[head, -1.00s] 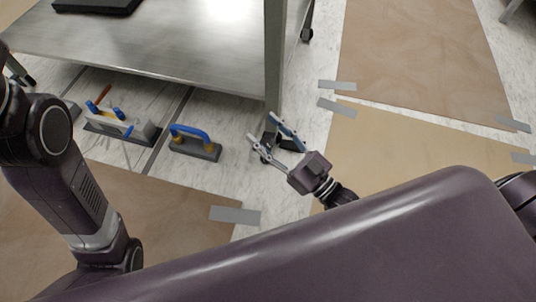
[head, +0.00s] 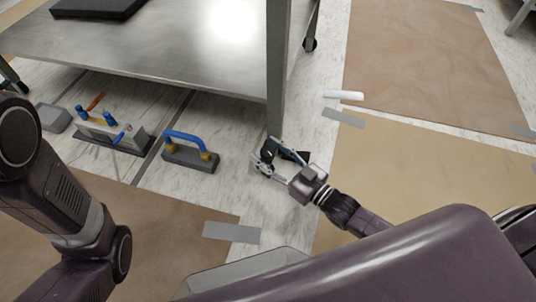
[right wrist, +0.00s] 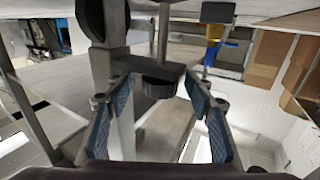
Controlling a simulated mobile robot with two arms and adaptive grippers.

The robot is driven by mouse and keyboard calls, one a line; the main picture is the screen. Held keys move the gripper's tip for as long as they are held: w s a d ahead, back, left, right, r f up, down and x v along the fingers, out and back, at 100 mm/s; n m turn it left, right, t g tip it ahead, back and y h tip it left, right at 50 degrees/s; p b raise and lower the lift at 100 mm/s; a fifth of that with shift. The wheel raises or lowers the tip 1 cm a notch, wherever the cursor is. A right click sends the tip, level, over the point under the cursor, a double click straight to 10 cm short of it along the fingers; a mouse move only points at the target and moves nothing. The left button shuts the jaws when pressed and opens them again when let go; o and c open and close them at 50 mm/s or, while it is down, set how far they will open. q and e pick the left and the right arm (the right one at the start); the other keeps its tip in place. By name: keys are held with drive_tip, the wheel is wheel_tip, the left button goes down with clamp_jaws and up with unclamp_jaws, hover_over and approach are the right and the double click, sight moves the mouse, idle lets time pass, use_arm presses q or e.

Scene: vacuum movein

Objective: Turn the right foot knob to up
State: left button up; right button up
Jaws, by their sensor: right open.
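The work table (head: 170,50) has a grey metal leg (head: 277,95) coming down near my right gripper (head: 274,156). That gripper is at the foot of the leg with its fingers apart, beside a dark caster part (head: 292,156). In the right wrist view, a round black foot knob (right wrist: 158,84) hangs below a grey bracket. The open blue-padded fingers of my right gripper (right wrist: 160,98) stand on either side of it, with visible gaps. The knob is hard to make out in the head view. My left arm shows at the left; its gripper is out of frame.
A grey block with a blue handle (head: 190,156) and a clamp-like tool (head: 110,130) stand on the floor left of the gripper. Brown floor sheets (head: 430,160) are taped down at right. The table top is low overhead of the gripper.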

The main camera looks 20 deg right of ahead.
drive_tip(key=shift+c, duration=0.6)
drive_tip(key=c, duration=1.1)
drive_tip(key=shift+n, duration=0.3)
drive_tip(key=n+g+y, duration=0.1)
drive_tip(key=g+y, duration=0.1)
drive_tip(key=n+g+y+b, duration=0.1)
drive_tip(key=n+y, duration=0.1)
drive_tip(key=shift+w+d+g+y, duration=0.15)
drive_tip(key=shift+g+y, duration=0.15)
drive_tip(key=shift+g, duration=0.1)
drive_tip(key=shift+n+g+y, duration=1.5)
drive_tip(key=shift+n+g, duration=0.4)
drive_tip(key=shift+g, duration=0.7)
